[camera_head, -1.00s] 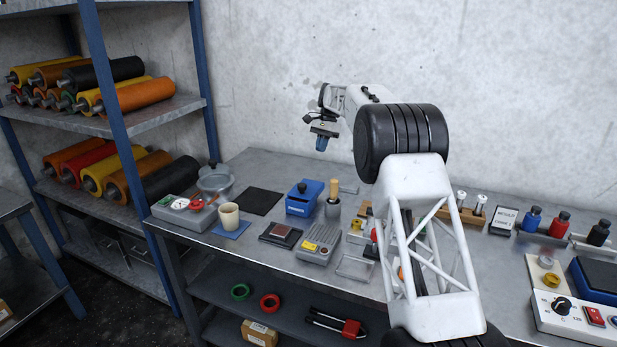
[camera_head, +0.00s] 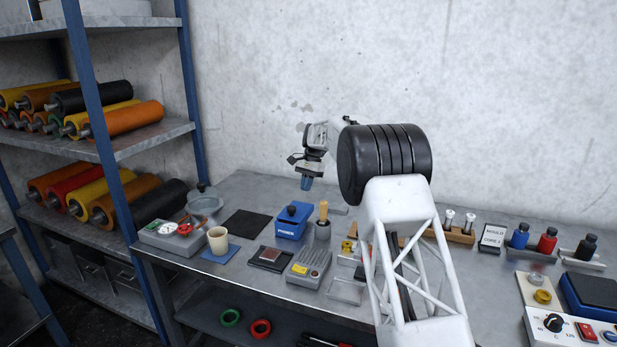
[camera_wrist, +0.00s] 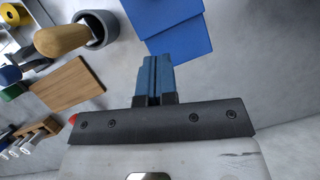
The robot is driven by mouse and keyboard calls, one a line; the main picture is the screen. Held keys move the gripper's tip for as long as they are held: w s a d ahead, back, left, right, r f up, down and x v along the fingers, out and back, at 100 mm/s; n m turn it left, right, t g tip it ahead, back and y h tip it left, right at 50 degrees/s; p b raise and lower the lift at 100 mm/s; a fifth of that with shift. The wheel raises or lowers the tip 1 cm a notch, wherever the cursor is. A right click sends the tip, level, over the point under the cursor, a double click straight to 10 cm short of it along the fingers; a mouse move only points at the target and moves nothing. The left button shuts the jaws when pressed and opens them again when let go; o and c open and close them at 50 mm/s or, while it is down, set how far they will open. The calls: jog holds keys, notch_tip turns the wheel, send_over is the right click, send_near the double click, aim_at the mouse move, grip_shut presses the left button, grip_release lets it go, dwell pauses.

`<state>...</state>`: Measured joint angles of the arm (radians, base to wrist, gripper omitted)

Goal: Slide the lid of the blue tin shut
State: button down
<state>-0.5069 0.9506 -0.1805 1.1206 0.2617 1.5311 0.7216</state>
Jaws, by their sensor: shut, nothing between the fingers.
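The blue tin (camera_head: 289,230) stands on the grey bench, left of the middle, with white lettering on its front. How far the lid is open is too small to tell. My gripper (camera_head: 305,184) points down above the tin, slightly right of the knob and apart from it. Its blue fingers are together and empty, as the wrist view (camera_wrist: 154,75) also shows. In the wrist view, part of the tin (camera_wrist: 180,35) shows as flat blue surfaces beyond the fingertips; the knob is not visible there.
A wooden-handled tool in a grey cup (camera_head: 322,231) stands close right of the tin. A black mat (camera_head: 246,223) lies to its left. A grey slotted box (camera_head: 309,266) and a dark framed plate (camera_head: 270,258) lie in front. A concrete wall rises behind.

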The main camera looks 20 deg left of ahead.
aim_at(293, 208)
jog(key=s+f, duration=0.3)
jog(key=shift+a, duration=0.4)
jog(key=shift+s+a+f, duration=0.1)
jog(key=shift+s+a, duration=0.05)
jog(key=shift+s, duration=0.4)
jog(key=shift+s+a, duration=0.1)
jog(key=shift+s, duration=0.45)
jog(key=shift+s+f, duration=0.1)
jog(key=shift+s, duration=1.4)
